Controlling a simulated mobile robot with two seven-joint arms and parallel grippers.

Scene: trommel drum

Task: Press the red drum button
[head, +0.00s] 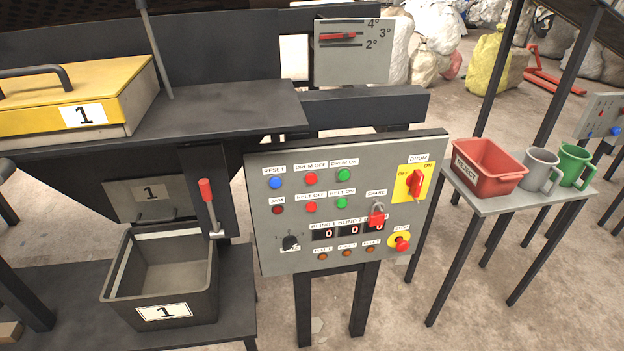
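The grey control panel (262,238) stands on two dark legs in the middle of the head view. The red drum button (310,179) sits in its top row under a label that appears to read "DRUM OFF". A blue button (275,182) under "RESET" is to its left. A green button (344,175) under "DRUM ON" is to its right. The row below has a dark red "JAM" light (277,209), a red belt button (311,207) and a green belt button (342,203). Neither of my grippers shows in this view.
The panel also carries a red drum switch (415,184) on yellow and a red stop knob (402,244). A black bin (112,290) stands at the left below a dark shelf. A side table (490,205) at the right holds a red tray (493,180) and two mugs.

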